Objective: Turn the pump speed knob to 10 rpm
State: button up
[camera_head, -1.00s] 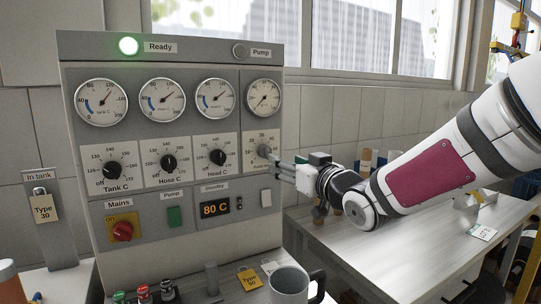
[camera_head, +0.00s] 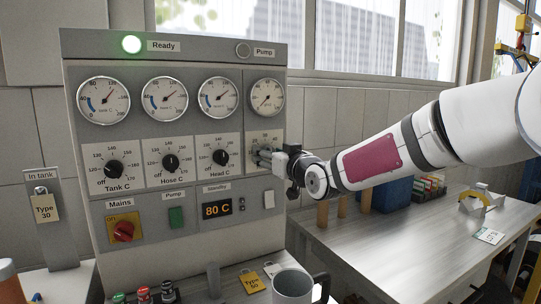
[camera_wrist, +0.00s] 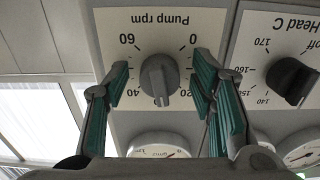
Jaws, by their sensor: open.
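The grey pump speed knob (camera_wrist: 160,80) sits on a white plate (camera_wrist: 120,24) marked "Pump rpm", seen upside down in the wrist view, with marks 0, 20, 40 and 60. The knob's ridge runs nearly along the picture's vertical, its lower end between 20 and 40; I cannot read it exactly. My gripper (camera_wrist: 163,66) is open, its green-padded fingers on either side of the knob with gaps visible. In the head view my gripper (camera_head: 262,158) is at the panel's right column and hides the knob.
The Head C knob (camera_wrist: 292,80) is close beside my right-hand finger in the wrist view. The panel (camera_head: 150,240) also has gauges, a lit green Ready lamp (camera_head: 131,44) and a red Mains switch (camera_head: 123,231). A mug (camera_head: 291,285) stands below.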

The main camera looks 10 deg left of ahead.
jog(key=c, duration=1.1)
jog(key=shift+c, duration=0.2)
jog(key=shift+f+n+b, duration=0.1)
jog(key=shift+n+b, duration=0.3)
jog(key=shift+b, duration=0.05)
jog(key=n+b, duration=0.2)
jog(key=b, duration=0.1)
jog(key=shift+n, duration=0.4)
jog(key=n+b, duration=0.4)
jog(key=b, duration=0.1)
jog(key=n+b, duration=0.3)
jog(key=n, duration=0.1)
jog(key=shift+d+n+b, duration=0.1)
jog(key=shift+n+b, duration=1.4)
jog(key=shift+n, duration=0.6)
